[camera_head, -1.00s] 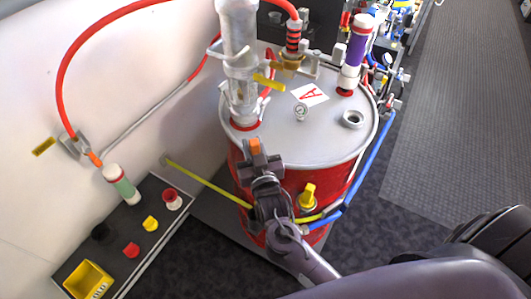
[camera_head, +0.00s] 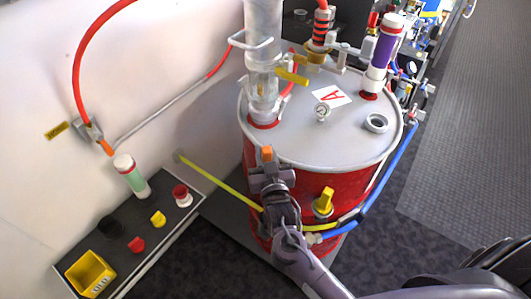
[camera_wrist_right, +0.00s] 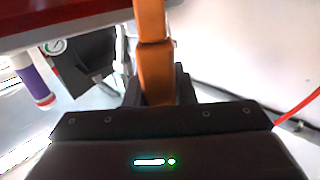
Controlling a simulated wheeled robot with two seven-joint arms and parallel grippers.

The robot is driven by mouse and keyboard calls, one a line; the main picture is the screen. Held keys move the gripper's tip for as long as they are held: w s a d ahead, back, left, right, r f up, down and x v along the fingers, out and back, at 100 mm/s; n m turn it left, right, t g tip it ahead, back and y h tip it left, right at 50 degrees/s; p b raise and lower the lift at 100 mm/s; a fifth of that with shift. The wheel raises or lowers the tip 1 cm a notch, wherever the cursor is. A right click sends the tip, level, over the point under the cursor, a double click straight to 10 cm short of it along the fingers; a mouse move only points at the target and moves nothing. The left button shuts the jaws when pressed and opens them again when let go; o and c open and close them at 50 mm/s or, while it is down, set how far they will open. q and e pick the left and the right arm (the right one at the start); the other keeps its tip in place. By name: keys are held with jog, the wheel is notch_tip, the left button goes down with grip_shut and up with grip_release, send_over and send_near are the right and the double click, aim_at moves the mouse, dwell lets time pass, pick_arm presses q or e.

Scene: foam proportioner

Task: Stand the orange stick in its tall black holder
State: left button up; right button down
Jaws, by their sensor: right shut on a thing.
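My right gripper (camera_head: 268,172) is shut on the orange stick (camera_head: 267,154), in front of the red drum's near left side. Only the stick's short orange end shows above the jaws in the head view. In the right wrist view the orange stick (camera_wrist_right: 152,60) stands upright between the fingers (camera_wrist_right: 158,90) and runs out of the top of the picture. A round black piece (camera_head: 109,229) sits on the dark bench at the left; I cannot tell whether it is the tall black holder. My left gripper is not in view.
The red drum (camera_head: 347,185) with a grey lid, pipes and gauge stands close by. The dark bench (camera_head: 155,246) holds a yellow box (camera_head: 90,274), a green-banded bottle (camera_head: 131,176) and small red and yellow pieces. A yellow rod (camera_head: 218,181) crosses between bench and drum. Open floor lies right.

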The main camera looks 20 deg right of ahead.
notch_tip(320, 180, down, 9)
jog(key=b, duration=0.6)
dwell(0.4)
jog(key=c, duration=1.1)
grip_release()
jog(key=s, duration=0.2)
jog(key=s+a+b, duration=0.1)
jog(key=s, duration=0.4)
jog(key=shift+s+a+b, duration=0.15)
jog(key=shift+s+b, duration=0.2)
